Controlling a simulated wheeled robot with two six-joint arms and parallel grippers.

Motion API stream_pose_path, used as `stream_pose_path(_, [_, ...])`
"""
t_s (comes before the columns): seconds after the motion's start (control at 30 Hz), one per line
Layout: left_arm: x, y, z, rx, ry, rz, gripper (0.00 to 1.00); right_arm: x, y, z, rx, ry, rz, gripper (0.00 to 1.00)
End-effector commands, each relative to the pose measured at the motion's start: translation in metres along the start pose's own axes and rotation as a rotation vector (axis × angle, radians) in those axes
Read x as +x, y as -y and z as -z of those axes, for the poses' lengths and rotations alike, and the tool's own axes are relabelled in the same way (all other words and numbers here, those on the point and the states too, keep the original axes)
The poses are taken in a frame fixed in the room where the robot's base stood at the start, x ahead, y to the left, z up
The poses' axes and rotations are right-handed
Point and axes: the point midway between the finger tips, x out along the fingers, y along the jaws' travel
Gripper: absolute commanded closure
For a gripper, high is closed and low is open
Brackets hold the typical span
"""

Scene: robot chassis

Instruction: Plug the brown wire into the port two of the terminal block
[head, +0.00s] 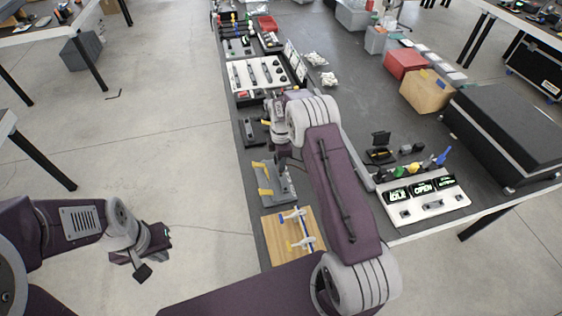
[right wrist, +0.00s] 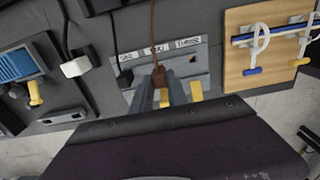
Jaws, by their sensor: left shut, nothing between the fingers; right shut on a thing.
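The brown wire (right wrist: 152,30) runs down from the top of the right wrist view to a brown plug end (right wrist: 158,76). My right gripper (right wrist: 158,84) is shut on that end; in the head view it (head: 283,155) is partly hidden by my arm. The terminal block (right wrist: 201,62) is a grey plate with white labels and yellow levers, right under and behind the fingers. It also shows in the head view (head: 272,172). I cannot tell whether the plug end touches a port. My left gripper (head: 143,268) is shut and empty, over the floor left of the table.
A wooden board (right wrist: 240,56) with blue and white clamps lies right of the block in the right wrist view. A blue-grey device (right wrist: 15,65) and a white connector (right wrist: 75,66) on a black cable lie to the left. A display panel (head: 425,205) stands at the table's front right.

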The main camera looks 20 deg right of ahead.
Motion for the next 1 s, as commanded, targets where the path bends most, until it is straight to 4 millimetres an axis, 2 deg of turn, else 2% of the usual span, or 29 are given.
stream_pose_path(0.33, [0.001, 0.0, 0.0, 0.0, 0.0, 0.0, 1.0, 0.001, 0.0, 0.0, 0.0, 0.0, 0.0, 1.0])
stream_pose_path(1.0, [0.011, 0.0, -0.001, 0.0, 0.0, 0.0, 1.0, 0.018, 0.0, 0.0, 0.0, 0.0, -0.001, 1.0])
